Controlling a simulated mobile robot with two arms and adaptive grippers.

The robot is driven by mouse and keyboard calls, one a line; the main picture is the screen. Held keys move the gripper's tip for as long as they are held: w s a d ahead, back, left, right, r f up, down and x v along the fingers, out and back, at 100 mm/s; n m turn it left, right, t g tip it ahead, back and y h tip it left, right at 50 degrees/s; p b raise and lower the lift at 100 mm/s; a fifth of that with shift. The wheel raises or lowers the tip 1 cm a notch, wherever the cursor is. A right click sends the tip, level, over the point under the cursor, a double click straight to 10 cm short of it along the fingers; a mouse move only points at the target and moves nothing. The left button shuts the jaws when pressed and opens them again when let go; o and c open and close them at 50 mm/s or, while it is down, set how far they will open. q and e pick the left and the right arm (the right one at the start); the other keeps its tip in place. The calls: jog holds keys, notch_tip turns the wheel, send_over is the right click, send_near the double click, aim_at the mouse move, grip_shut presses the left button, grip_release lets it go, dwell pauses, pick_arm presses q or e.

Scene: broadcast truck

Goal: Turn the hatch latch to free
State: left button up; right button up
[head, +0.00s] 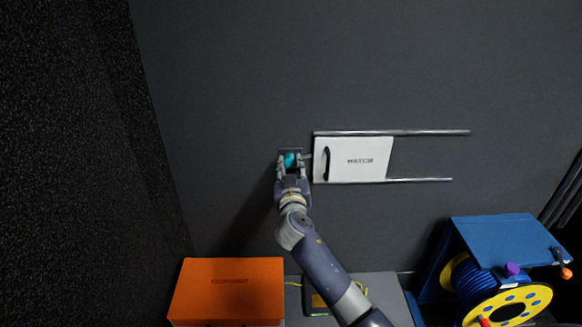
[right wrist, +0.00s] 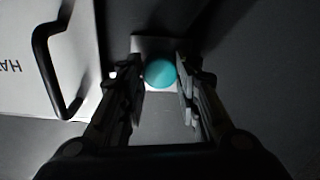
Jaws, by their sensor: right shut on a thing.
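The hatch (head: 362,160) is a white sliding panel with a black handle, set between two metal rails on the dark wall. The latch's round teal knob (head: 290,158) is on a small plate just left of the hatch. My right gripper (head: 291,163) is shut on the knob, one finger on each side; the fingers partly hide it in the head view. The right wrist view shows the teal knob (right wrist: 160,73) between the fingers, on its light plate, with the hatch handle (right wrist: 60,72) at left. My left gripper is out of view.
An orange case (head: 228,290) stands at the lower left, below the latch. A blue stand (head: 503,240) and a blue cable reel with yellow rims (head: 520,302) are at the lower right. The wall above the hatch is clear.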

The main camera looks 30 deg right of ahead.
jog(key=n, duration=0.2)
jog(key=shift+r+n+p, duration=0.1)
jog(key=shift+n+p, duration=0.25)
jog(key=shift+n, duration=0.05)
jog(key=n+p, duration=0.2)
jog(key=n, duration=0.4)
jog(key=shift+n, duration=0.6)
jog(key=n+p, duration=0.1)
jog(key=n, duration=0.3)
jog(key=shift+p, duration=0.4)
pick_arm(q)
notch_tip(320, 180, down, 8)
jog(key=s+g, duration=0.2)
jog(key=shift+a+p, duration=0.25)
jog(key=shift+p, duration=0.05)
pick_arm(e)
jog(key=shift+n, duration=0.9)
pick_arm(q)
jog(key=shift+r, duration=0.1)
pick_arm(e)
jog(key=o, duration=1.1)
jog(key=shift+a, duration=0.1)
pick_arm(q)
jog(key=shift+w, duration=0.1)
